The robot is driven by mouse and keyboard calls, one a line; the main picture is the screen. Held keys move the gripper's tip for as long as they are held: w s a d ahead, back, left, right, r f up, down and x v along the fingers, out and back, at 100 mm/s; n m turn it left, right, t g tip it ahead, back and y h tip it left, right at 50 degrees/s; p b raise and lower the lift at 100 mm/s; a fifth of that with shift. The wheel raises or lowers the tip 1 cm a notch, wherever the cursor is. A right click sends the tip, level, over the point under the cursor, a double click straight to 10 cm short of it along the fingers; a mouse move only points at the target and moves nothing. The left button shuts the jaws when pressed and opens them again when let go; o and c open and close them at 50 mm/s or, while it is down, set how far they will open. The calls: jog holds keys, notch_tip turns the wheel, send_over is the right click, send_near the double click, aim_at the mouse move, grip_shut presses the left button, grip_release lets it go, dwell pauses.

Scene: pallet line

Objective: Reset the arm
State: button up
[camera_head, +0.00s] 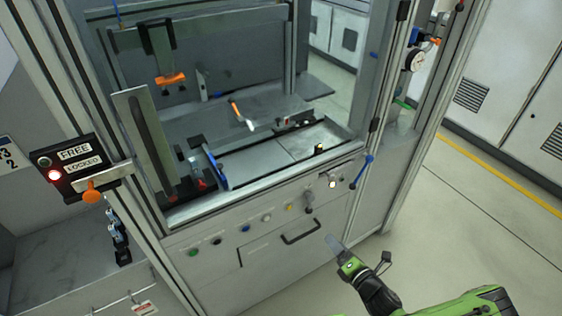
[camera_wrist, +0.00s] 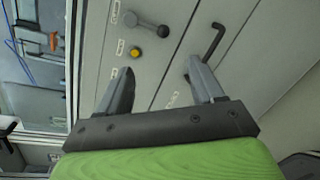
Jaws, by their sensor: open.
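My gripper (camera_wrist: 158,88) is open and empty in the wrist view. Its two grey fingers stand apart from a black mount on a green body, and the machine's grey front panel shows between and beyond them. In the head view my green arm comes in from the lower right, with my gripper (camera_head: 334,243) in front of the machine's lower front, close to a dark drawer handle (camera_head: 301,233). That handle also shows in the wrist view (camera_wrist: 210,45) beyond the right finger. I cannot tell the exact gap between gripper and panel.
The machine's front has a row of buttons, a grey lever knob (camera_wrist: 146,24) and a yellow button (camera_wrist: 135,53). A FREE/LOCKED box (camera_head: 75,160) with a lit red lamp and an orange knob (camera_head: 92,192) is at the left. Open floor (camera_head: 460,235) lies at the right.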

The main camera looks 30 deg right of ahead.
jog(key=w+a+r+n+g+y+p, duration=0.1)
jog(key=a+r+n+g+y, duration=0.2)
jog(key=a+r+n+g, duration=0.8)
jog(key=w+a+r+n+g+y, duration=0.15)
jog(key=a+r+n+y, duration=0.25)
jog(key=n, duration=1.5)
jog(key=s+a+r+n+t+h, duration=0.1)
jog(key=s+a+r+n+h, duration=0.2)
jog(key=s+r+n, duration=0.3)
jog(key=s+a+r+n+t+h, duration=0.1)
jog(key=s+a+r+n, duration=0.4)
jog(key=r+n, duration=0.7)
jog(key=shift+s+a+r+h+p, duration=0.2)
jog(key=shift+s+r+h+p, duration=0.25)
jog(key=shift+s+r+h, duration=0.45)
